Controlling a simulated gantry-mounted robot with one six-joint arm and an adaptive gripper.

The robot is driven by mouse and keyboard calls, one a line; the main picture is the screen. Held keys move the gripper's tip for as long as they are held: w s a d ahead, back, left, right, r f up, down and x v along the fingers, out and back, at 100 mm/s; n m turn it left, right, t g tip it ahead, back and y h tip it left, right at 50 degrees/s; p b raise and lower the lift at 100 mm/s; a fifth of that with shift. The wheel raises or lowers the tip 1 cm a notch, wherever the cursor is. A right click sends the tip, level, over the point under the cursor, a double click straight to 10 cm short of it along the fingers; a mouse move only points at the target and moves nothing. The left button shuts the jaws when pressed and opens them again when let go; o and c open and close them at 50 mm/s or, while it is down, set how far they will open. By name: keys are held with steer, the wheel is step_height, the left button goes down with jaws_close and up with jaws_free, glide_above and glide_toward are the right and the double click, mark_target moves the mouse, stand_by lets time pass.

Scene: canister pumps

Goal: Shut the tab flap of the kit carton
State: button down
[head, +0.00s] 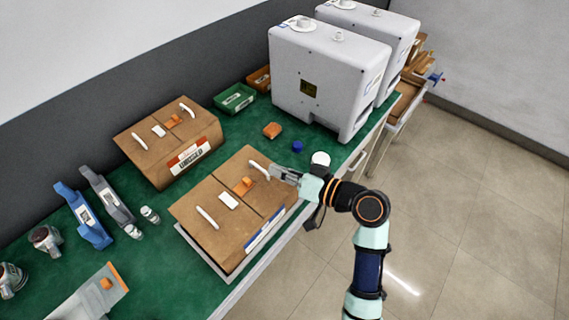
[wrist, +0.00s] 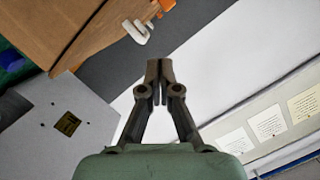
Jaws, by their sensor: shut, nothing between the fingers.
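The panels look nearly flat; I cannot tell whether the tab flap is fully down. My gripper (head: 274,170) is shut and empty at the carton's right end, close to the far white handle (head: 257,170); contact is unclear. In the wrist view my gripper (wrist: 158,84) points toward the carton (wrist: 85,30), with a white handle (wrist: 137,32) ahead of the fingertips.
A second carton (head: 143,167) with a red label stands behind. Two white canister pumps (head: 325,80) stand at the back right. A green bin (head: 235,98), an orange block (head: 272,130) and a blue cap (head: 298,146) lie between. Bottles and blue and grey tools are at left.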

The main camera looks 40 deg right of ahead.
mark_target(271, 194)
steer(key=shift+s+a+f+n+h+b, duration=0.2)
steer(key=shift+a+f+n+h+b, duration=0.2)
steer(key=shift+a+f+n+b, duration=0.6)
steer(key=f+n, duration=0.1)
steer(key=n+h+b, duration=0.1)
steer(key=n, duration=0.1)
steer(key=shift+s+a+f, duration=0.1)
steer(key=shift+a+f, duration=0.25)
steer(key=shift+a, duration=0.05)
steer(key=shift+a+f, duration=0.1)
steer(key=shift+f, duration=0.2)
steer(key=shift+f, duration=0.15)
step_height(271, 194, up, 5)
steer(key=p, duration=0.4)
steer(key=f+p+v, duration=0.1)
steer(key=v, duration=0.8)
steer(key=shift+s+r, duration=0.15)
steer(key=shift+s, duration=0.4)
steer(key=shift+a, duration=0.15)
